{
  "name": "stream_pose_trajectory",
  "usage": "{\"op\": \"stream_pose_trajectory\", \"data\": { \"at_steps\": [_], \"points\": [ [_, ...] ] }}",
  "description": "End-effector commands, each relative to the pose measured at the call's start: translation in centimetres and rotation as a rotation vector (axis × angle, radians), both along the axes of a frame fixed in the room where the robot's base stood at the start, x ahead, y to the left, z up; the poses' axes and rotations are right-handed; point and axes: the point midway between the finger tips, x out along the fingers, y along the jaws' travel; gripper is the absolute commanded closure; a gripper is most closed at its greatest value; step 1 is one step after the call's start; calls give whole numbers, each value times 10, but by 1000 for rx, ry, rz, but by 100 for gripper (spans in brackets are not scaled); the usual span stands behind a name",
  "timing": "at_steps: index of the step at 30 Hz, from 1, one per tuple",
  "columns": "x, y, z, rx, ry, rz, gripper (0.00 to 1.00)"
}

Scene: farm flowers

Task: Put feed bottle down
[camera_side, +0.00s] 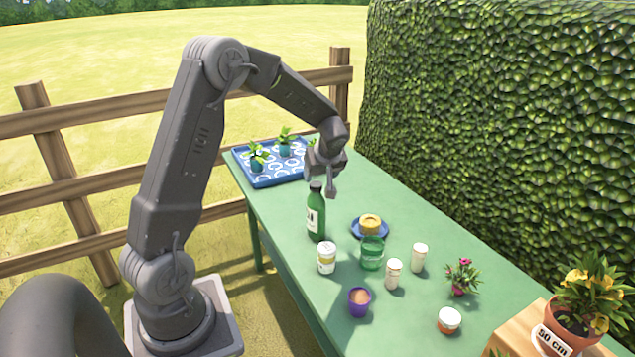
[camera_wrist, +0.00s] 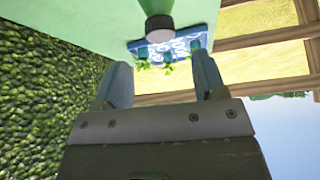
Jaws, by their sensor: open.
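The feed bottle (camera_side: 316,215) is green with a white label and a dark cap. It stands upright on the green table near its left edge. My gripper (camera_side: 323,189) is at the bottle's top in the side view, with its fingers pointing down. In the wrist view the bottle's dark cap (camera_wrist: 159,29) shows just beyond my open gripper (camera_wrist: 165,75), with nothing between the fingers. I cannot tell whether a finger touches the bottle.
A blue tray (camera_side: 262,184) with small plants is at the table's far end. Near the bottle stand a white jar (camera_side: 326,258), a green cup (camera_side: 372,254), a blue plate (camera_side: 384,233), white shakers (camera_side: 394,274) and a purple pot (camera_side: 359,302). A hedge (camera_side: 500,120) borders the right.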

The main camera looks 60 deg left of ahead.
Motion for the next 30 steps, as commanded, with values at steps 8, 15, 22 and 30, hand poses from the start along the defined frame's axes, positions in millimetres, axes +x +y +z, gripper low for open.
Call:
{"op": "stream_pose_trajectory", "data": {
  "at_steps": [8, 15, 22, 30],
  "points": [
    [-4, -21, 32, 0, 1, 0, 35],
    [-18, -63, 66, -25, 22, -141, 35],
    [-76, -164, 118, -81, 72, -565, 35],
    [-165, -257, 137, -86, 82, -1107, 35]
  ]
}}
